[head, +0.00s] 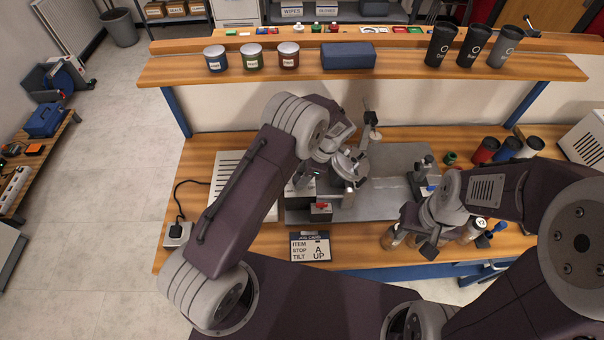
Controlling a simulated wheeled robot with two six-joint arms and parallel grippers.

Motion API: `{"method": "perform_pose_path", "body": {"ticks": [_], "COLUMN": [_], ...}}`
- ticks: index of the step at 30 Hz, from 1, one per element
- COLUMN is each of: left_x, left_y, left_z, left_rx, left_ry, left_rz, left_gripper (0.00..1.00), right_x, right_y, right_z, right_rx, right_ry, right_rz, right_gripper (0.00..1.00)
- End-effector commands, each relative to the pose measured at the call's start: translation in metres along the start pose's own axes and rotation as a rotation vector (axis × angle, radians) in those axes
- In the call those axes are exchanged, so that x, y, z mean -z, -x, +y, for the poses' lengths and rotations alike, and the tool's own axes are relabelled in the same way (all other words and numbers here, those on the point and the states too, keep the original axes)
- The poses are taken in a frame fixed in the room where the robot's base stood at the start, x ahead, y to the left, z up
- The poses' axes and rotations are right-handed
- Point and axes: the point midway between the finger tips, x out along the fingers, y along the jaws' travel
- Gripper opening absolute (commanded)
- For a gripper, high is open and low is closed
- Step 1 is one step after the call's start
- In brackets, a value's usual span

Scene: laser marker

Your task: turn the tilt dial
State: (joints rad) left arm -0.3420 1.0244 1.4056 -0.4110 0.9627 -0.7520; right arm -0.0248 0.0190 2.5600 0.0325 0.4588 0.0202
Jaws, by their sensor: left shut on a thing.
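The marking fixture (346,196) stands on a grey metal plate (390,190) in the middle of the bench, with a tall upright post. My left gripper (346,166) reaches down onto the fixture from the left and is shut on a part of it, apparently the tilt dial. The dial itself is mostly hidden by the gripper and wrist, and its setting cannot be read. A card (310,247) in front reads ITEM, STOP, TILT, with "A" and "UP" on the right. My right gripper (420,234) is over the plate's right front, fingers apart, with nothing visible between them.
A small black block with a red top (321,210) sits at the plate's front left. A white ribbed panel (232,178) lies left. Cups (485,150) stand at right; a shelf (400,70) with tins and tumblers spans the back.

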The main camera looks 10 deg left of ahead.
Motion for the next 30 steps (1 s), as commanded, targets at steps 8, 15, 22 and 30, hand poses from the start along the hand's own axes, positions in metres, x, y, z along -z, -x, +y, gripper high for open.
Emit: {"method": "perform_pose_path", "body": {"ticks": [8, 15, 22, 30], "left_x": [-0.0014, -0.0017, -0.0018, -0.0021], "left_y": [0.0007, -0.0003, -0.0007, -0.0008], "left_z": [0.0026, 0.0036, 0.0038, 0.0039], "left_rx": [0.097, 0.174, 0.229, 0.265], "left_ry": [-0.241, -0.426, -0.557, -0.641], "left_rz": [-0.002, -0.002, -0.002, -0.001], "left_gripper": [0.03, 0.02, 0.02, 0.02], "right_x": [0.0007, 0.0009, 0.0008, 0.0007], "right_y": [0.0070, 0.0083, 0.0077, 0.0070], "right_z": [-0.0001, -0.0002, -0.0002, -0.0001], "right_rx": [0.000, 0.000, 0.000, 0.000], "right_ry": [0.000, 0.000, 0.000, 0.000], "right_rz": [0.000, 0.000, 0.000, 0.000], "right_gripper": [0.36, 0.36, 0.36, 0.36]}}
